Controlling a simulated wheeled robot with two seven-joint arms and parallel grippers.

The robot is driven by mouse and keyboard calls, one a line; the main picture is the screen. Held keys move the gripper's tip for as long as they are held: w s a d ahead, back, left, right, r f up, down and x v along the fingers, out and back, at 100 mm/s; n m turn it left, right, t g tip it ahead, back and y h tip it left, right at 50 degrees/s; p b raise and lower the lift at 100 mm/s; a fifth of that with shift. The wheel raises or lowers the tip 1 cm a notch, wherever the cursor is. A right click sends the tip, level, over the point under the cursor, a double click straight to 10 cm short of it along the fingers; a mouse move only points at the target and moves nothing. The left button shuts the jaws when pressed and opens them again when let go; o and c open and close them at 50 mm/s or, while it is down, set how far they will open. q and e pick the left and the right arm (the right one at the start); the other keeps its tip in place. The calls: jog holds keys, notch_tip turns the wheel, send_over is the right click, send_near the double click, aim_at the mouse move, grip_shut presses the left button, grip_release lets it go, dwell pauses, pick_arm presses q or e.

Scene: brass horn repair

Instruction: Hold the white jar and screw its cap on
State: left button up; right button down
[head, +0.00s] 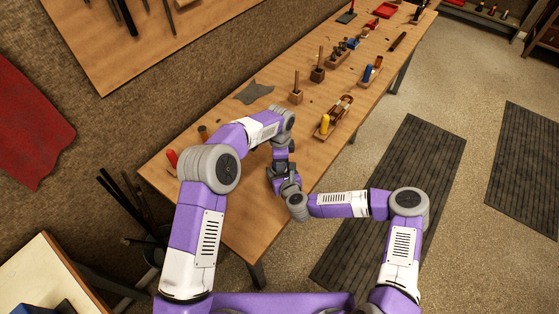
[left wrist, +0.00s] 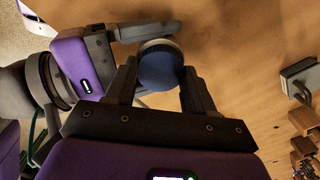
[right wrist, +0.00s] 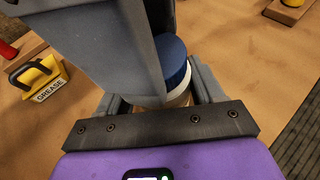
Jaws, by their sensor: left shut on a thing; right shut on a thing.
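A blue cap (left wrist: 158,68) sits between the fingers of my left gripper (left wrist: 160,74), which is shut on it. The cap is on top of the white jar (right wrist: 180,85), with a pale band of the jar showing just below it. My right gripper (right wrist: 158,90) is shut around the jar, below the cap. A grey finger of my left gripper covers part of the jar and cap in the right wrist view. I cannot tell how far the cap is threaded. In the head view my arms meet over the bench and hide the jar and cap.
A yellow container marked GREASE (right wrist: 45,77) stands on the wooden bench (head: 222,215). A wooden holder with a yellow handle (head: 325,124), wooden tool blocks (head: 296,97) and a grey cloth (head: 254,92) lie farther along. A red object (head: 172,158) is near the left end.

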pick_arm(q)
jog(key=m, duration=0.6)
jog(key=shift+m, duration=0.3)
jog(key=m, duration=0.3)
jog(key=shift+m, duration=0.4)
jog(key=m, duration=0.8)
jog(key=shift+s, duration=0.1)
jog(key=m, duration=0.3)
jog(key=shift+m, duration=0.4)
jog(key=m, duration=0.2)
jog(key=f+m, duration=0.1)
jog(key=m, duration=0.1)
jog(key=shift+s+d, duration=0.2)
jog(key=shift+s, duration=0.15)
jog(key=shift+w+a+r+m, duration=0.1)
jog(key=shift+r+m, duration=0.1)
jog(key=shift+m, duration=0.2)
jog(key=shift+w+r, duration=0.15)
jog(key=shift+a, duration=0.1)
